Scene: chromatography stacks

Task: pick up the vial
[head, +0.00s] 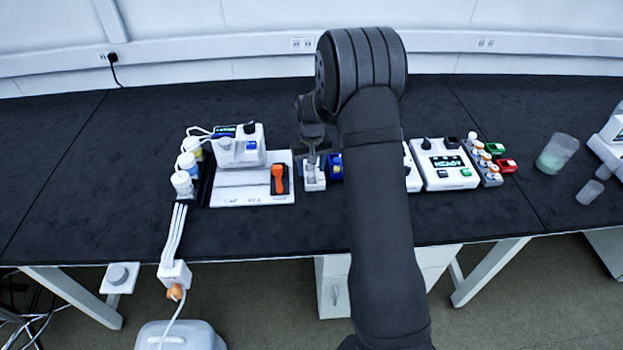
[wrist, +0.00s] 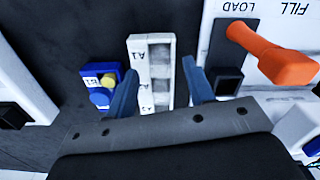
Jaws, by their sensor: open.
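I cannot clearly make out a vial in either view. A narrow white rack (wrist: 136,62) with labels A1 and A2 and grey slots stands between my open fingers in the wrist view. Whether a vial sits in a slot is unclear. The rack (head: 314,186) also shows under my gripper in the head view. My gripper (wrist: 160,67) is open and points down at the rack, with one finger on each side and nothing visibly held. In the head view my gripper (head: 313,158) is small, and my arm hides part of the bench right of it.
A blue block (wrist: 100,80) with a yellow and a blue cap stands left of the rack in the wrist view. An orange lever (wrist: 275,55) is close on the right.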

